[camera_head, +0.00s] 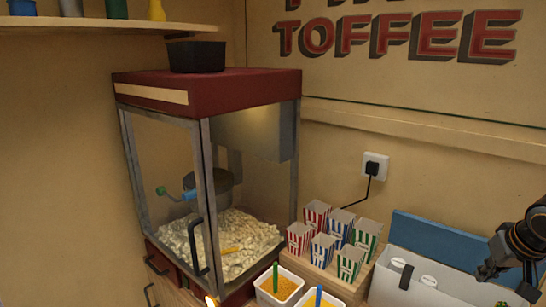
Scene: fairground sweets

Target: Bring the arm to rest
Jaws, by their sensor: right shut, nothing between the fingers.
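My right gripper (490,271) shows at the right edge, dark and partly cut off by the frame. It is shut and empty, above the right part of the white open box (385,279). I cannot tell how high it hangs over the box. My left gripper is not in view.
A red-topped popcorn machine (207,95) with popcorn inside stands at the left. Striped paper cups (349,263) stand on a wooden stand right of it. Two white tubs (290,299) are in front. A wall socket (376,161) with a black cable is behind.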

